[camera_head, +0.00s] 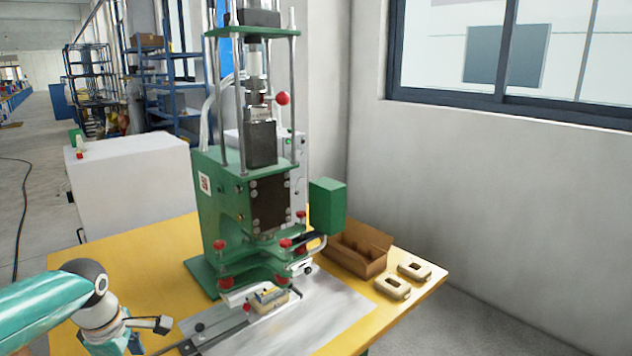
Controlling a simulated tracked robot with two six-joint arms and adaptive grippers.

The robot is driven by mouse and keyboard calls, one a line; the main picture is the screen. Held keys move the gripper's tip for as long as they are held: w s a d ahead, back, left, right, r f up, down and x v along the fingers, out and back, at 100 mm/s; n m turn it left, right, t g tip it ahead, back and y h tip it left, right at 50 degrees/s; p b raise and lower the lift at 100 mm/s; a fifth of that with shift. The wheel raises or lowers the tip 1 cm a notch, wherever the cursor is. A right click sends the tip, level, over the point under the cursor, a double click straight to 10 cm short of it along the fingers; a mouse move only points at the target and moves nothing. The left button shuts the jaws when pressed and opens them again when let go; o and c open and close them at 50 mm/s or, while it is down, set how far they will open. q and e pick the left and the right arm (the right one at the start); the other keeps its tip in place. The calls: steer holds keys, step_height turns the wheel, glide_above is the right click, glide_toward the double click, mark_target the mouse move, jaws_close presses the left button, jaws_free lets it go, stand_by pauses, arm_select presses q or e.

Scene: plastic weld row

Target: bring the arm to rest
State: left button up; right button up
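My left arm comes in from the left. Its gripper (152,337) is low in the picture, left of the sliding fixture (222,331) and apart from the green press (222,200). Its fingers look spread, with nothing visible between them. A beige part (279,301) sits in the fixture under the press, with a small coloured piece on top. My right gripper is not in view.
An open cardboard box (358,262) and two beige housings (392,288) (428,271) are at the right. A white cabinet (130,180) stands behind left. A wall closes the right side.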

arm_select(q)
steer(key=s+d+f+m+g+h+b, duration=0.1)
steer(key=s+d+f+g, duration=0.2)
steer(key=f, duration=0.6)
steer(key=s+d+f+m+b, duration=0.15)
steer(key=s+d+f, duration=0.25)
steer(key=f, duration=0.4)
steer(key=s+d+f+m+g+h+b, duration=0.1)
steer(key=s+d+f+g+b, duration=0.2)
steer(key=f, duration=0.6)
steer(key=s+d+f+m+t+h, duration=0.2)
steer(key=s+d+f+m+t, duration=0.2)
steer(key=s+d+f+m, duration=0.8)
steer(key=shift+s+f+m, duration=0.4)
steer(key=shift+s+m, duration=0.1)
steer(key=shift+m, duration=0.45)
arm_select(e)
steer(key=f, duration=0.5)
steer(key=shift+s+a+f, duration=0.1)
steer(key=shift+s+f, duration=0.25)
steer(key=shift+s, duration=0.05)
